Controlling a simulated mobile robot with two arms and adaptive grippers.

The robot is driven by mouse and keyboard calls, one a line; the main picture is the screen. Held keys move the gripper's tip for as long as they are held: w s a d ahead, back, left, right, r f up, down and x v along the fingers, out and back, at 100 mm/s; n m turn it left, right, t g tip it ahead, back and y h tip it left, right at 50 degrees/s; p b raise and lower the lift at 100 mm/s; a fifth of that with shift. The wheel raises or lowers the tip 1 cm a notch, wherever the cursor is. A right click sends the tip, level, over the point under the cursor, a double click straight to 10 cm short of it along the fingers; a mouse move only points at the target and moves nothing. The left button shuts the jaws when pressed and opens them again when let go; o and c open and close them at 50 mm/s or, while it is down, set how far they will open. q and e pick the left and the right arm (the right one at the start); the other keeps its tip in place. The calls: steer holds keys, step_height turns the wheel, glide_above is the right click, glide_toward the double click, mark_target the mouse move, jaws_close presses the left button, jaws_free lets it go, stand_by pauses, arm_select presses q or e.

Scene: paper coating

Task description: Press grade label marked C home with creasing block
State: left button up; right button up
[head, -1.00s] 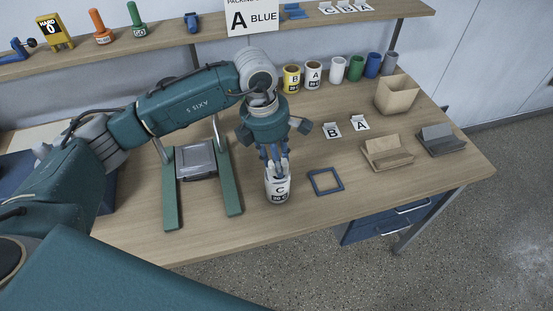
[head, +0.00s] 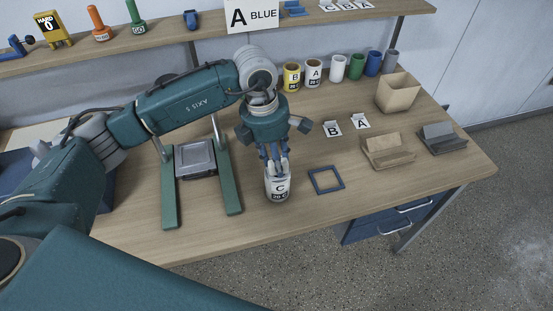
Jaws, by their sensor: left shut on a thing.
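A white cup (head: 279,190) carrying a label marked C (head: 280,187) stands near the front middle of the table in the head view. My left gripper (head: 275,163) points down at its top, with its fingers shut at the cup's upper edge. The fingers hide part of the rim, so the exact grip is unclear. I cannot pick out the creasing block for certain. My right gripper is not in view.
A blue square frame (head: 326,180) lies right of the cup. A green stand (head: 170,195) is to the left. Several cups (head: 337,68) line the back. A wooden holder (head: 388,152) sits right.

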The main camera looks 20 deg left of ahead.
arm_select(q)
steer(key=shift+r+p, duration=1.3)
steer(key=shift+r, duration=2.05)
